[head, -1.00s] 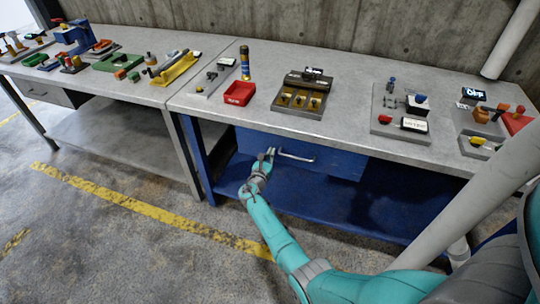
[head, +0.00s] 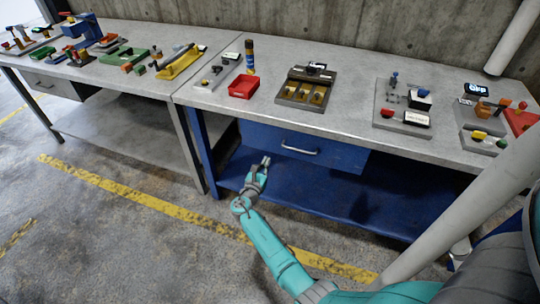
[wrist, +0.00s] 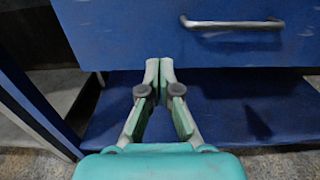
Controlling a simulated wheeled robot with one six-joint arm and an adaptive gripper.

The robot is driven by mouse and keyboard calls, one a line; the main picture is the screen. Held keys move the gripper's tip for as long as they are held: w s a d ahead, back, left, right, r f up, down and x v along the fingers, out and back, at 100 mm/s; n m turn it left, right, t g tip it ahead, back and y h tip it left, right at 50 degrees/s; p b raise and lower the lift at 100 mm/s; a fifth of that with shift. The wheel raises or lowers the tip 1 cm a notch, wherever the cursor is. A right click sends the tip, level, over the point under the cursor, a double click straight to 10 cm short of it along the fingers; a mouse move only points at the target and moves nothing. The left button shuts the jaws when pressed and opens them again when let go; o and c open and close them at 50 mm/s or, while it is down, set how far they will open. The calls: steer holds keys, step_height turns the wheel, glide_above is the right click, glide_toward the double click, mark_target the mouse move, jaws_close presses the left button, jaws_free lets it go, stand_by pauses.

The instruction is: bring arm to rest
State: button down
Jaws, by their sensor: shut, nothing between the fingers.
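My gripper (head: 265,161) is on the end of my teal arm, low in front of the blue workbench, left of and below the drawer handle (head: 300,149). In the wrist view my gripper (wrist: 159,65) has its fingertips together with nothing between them. The blue drawer (head: 335,156) looks shut under the tabletop. Its metal handle also shows at the top right of the wrist view (wrist: 232,25), apart from the fingers.
The workbench top (head: 350,110) carries a red bin (head: 243,87), a dark tray unit (head: 306,90) and several small panels. A blue lower shelf (head: 330,205) lies under the drawer. A second bench (head: 150,100) stands at left. The floor before the benches is clear, with a yellow line (head: 150,202).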

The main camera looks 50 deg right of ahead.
steer(key=shift+v, duration=1.95)
steer(key=s+a+f+m+t+y, duration=0.25)
steer(key=s+a+f+y, duration=0.35)
steer(key=s+a+f, duration=0.55)
steer(key=s+a+m+t+y, duration=0.2)
steer(key=s+a+m+y, duration=0.35)
steer(key=s+a, duration=0.6)
steer(key=s+a+r+m+y, duration=0.3)
steer(key=s+a+r, duration=0.1)
steer(key=s, duration=0.4)
steer(key=s+a+r+m+t+y, duration=0.1)
steer(key=s+r+m, duration=0.4)
steer(key=r, duration=0.6)
steer(key=s+a+r+m+t+y, duration=0.1)
steer(key=s+a+r+m+t, duration=0.2)
steer(key=r, duration=0.9)
steer(key=s+a+m, duration=0.1)
steer(key=s+m, duration=0.2)
steer(key=shift+s, duration=0.25)
steer(key=shift+a+r+y, duration=0.1)
steer(key=shift+y, duration=0.15)
